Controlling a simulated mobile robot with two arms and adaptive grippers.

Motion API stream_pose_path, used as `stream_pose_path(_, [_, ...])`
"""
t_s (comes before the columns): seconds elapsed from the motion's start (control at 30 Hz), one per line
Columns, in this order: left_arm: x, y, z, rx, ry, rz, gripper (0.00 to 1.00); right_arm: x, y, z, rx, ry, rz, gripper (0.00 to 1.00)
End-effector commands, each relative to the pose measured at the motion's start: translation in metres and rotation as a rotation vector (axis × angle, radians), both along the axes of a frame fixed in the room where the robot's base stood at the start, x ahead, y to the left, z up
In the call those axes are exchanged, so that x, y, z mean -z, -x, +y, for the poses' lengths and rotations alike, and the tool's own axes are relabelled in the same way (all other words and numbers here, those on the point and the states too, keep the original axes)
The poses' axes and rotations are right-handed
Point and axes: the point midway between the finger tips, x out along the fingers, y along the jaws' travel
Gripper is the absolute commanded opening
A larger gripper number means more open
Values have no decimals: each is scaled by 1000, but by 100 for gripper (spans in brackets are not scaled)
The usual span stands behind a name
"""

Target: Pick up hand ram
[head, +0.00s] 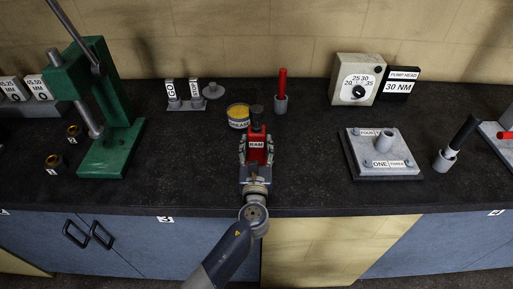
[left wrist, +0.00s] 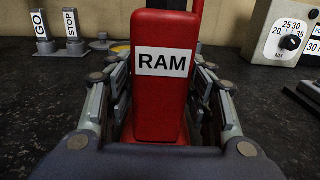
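The hand ram (head: 256,146) is a red block with a white RAM label and a dark top, upright over the black counter near its front edge. It also fills the middle of the left wrist view (left wrist: 163,100). My left gripper (head: 256,150) reaches in from the front, with one finger on each side of the ram. In the left wrist view the fingers (left wrist: 163,85) flank the red body closely. Whether they press on it I cannot tell, and the ram's underside is hidden. My right gripper is not in view.
A grease tin (head: 238,117) stands close behind the ram to the left, and a red-handled tool (head: 281,92) behind it to the right. A green press (head: 107,150) is at left, a grey plate block (head: 384,172) at right. The counter beside the ram is clear.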

Motion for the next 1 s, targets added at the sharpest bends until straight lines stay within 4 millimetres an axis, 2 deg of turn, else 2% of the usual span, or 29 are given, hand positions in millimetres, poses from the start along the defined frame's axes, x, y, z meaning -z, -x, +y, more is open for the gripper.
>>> stream_pose_path(0.03, [0, 0, 0, 0, 0, 0, 29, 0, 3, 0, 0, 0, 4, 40])
stream_pose_path(0.17, [0, 0, 0, 0, 0, 0, 0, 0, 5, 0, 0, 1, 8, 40])
stream_pose_path(0.67, [-10, -1, -1, 0, 1, -8, 0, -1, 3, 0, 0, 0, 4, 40])
stream_pose_path(1.0, [-38, -1, -1, 1, 3, -11, 0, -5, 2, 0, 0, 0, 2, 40])
